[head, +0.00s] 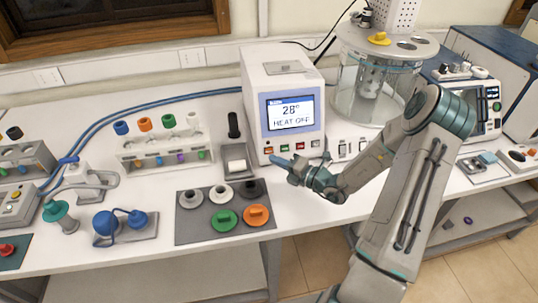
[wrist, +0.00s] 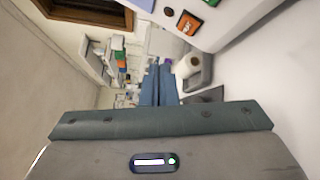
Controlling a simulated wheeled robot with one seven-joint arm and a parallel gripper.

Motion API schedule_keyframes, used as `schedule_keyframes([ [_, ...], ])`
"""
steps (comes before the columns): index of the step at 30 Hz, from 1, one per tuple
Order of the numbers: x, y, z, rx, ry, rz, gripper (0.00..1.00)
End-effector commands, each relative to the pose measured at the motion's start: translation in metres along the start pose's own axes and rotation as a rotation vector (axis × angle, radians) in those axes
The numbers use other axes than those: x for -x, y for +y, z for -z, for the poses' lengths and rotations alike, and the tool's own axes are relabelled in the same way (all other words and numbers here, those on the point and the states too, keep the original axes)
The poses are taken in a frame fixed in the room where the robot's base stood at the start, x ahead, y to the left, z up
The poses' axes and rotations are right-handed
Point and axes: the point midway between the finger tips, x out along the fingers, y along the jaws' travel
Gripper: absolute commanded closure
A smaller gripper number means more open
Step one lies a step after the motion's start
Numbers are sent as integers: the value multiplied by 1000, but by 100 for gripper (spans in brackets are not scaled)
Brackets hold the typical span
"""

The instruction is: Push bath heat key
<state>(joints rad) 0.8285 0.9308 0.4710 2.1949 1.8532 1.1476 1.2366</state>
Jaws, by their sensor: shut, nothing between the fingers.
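The white bath controller (head: 256,80) stands at the back of the bench. Its screen (head: 291,112) reads 28° and HEAT OFF. A row of small coloured keys runs below the screen, with an orange-red key (head: 268,150) at the left end. In the wrist view an orange key (wrist: 189,24) and part of a green key (wrist: 212,2) show on the white panel. The key labels are too small to read, so I cannot tell which is the heat key. My gripper (head: 273,158) is shut and empty, just in front of and below the left end of the row. Its fingers (wrist: 158,75) look apart from the keys.
A small stand with a white roll (head: 236,165) is close to the left of my gripper. A dark mat (head: 185,235) with coloured knobbed pieces lies at the front. A glass bath (head: 352,92) stands right of the controller, behind my arm.

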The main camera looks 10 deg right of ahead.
Motion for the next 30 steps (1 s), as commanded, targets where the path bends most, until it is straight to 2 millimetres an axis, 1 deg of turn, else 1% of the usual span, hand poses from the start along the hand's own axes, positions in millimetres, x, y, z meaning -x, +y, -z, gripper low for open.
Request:
schedule_keyframes([
  [1,-5,-7,-3,2,0,-1,100],
  [6,-18,-14,-13,1,0,0,100],
  [10,-24,-17,-17,0,-1,0,100],
  [30,-26,-19,-19,0,-1,0,100],
])
